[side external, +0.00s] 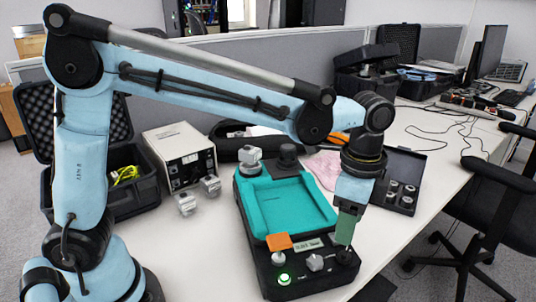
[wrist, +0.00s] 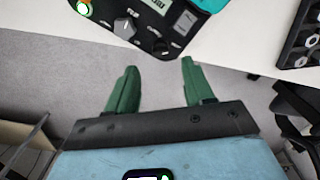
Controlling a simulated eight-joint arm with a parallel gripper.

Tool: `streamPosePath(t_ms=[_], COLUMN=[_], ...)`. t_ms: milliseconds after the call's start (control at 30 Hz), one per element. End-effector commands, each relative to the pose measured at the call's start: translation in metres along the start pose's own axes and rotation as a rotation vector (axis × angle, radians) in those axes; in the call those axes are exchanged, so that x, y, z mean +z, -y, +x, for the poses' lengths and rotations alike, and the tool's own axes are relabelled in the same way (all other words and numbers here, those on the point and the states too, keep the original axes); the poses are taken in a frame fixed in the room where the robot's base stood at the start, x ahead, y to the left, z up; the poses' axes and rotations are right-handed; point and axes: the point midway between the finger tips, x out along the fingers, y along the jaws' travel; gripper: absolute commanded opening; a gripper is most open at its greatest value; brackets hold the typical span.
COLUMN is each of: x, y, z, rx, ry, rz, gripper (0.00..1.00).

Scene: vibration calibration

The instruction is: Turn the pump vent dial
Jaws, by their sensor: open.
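The pump unit (side external: 262,277) is a black case with a teal top tray (side external: 290,207), standing near the table's front edge. I cannot read which knob is the vent dial.
A small display (side external: 307,244) and an orange square (side external: 278,241) sit on the pump. A black tray of metal parts (side external: 402,184) stands at right. A white meter box (side external: 181,155) and grey blocks (side external: 187,204) are at left. An office chair (side external: 490,205) stands at right.

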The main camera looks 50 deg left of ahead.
Motion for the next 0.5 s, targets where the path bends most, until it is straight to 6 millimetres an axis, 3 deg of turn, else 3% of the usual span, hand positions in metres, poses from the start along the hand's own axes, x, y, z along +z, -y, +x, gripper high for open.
streamPosePath(t_ms=[200, 500], x=[0.000, 0.000], y=[0.000, 0.000], z=[-0.034, -0.052], rx=[0.000, 0.000], ry=[0.000, 0.000], rz=[0.000, 0.000], gripper=[0.52, 0.52])
